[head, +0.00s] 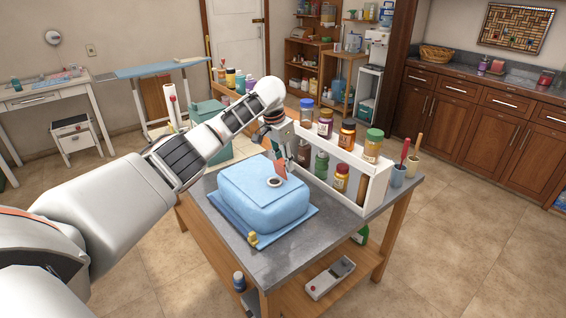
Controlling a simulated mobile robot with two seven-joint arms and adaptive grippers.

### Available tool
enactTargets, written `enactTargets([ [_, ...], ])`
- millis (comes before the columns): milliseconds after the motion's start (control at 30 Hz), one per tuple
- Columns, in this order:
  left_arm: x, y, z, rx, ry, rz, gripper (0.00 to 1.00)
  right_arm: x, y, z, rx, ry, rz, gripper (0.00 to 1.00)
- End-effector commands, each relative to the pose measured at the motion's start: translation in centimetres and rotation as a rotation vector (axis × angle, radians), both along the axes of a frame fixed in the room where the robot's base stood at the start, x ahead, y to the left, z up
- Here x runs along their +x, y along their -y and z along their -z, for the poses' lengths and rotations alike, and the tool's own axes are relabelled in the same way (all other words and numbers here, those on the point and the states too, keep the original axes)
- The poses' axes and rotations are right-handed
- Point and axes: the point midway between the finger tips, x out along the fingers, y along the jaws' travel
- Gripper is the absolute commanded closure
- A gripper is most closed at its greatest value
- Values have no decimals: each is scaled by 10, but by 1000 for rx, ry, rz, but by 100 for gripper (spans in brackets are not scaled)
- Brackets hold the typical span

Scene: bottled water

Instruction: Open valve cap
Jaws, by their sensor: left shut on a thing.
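A light blue, rounded block-like container (245,198) sits on the grey-topped table. On its top is a round pale valve opening (273,182) with a dark centre. A small red-orange flap (281,170), which looks like the valve cap, stands tilted up beside the opening. My left gripper (284,156) comes down from above at the container's far right edge. It is shut on the red-orange cap; its fingertips are small here and the exact contact is hard to see. My right gripper is not in view.
A white two-level rack (375,188) of jars stands close behind and right of my left gripper. Two cups with tools (400,174) stand at the table's right corner. A small yellowish object (253,239) is at the front. Bare grey tabletop (330,218) lies right of the container.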

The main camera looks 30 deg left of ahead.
Motion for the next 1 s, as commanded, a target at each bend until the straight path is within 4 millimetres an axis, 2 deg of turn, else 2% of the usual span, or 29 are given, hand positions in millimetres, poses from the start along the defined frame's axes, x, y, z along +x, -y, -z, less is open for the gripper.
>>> enactTargets([
  [967, 4, 2, 1, 20, -61, 0, 95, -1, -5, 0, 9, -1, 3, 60],
  [1000, 4, 2, 1, 20, -61, 0, 66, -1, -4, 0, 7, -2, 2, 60],
])
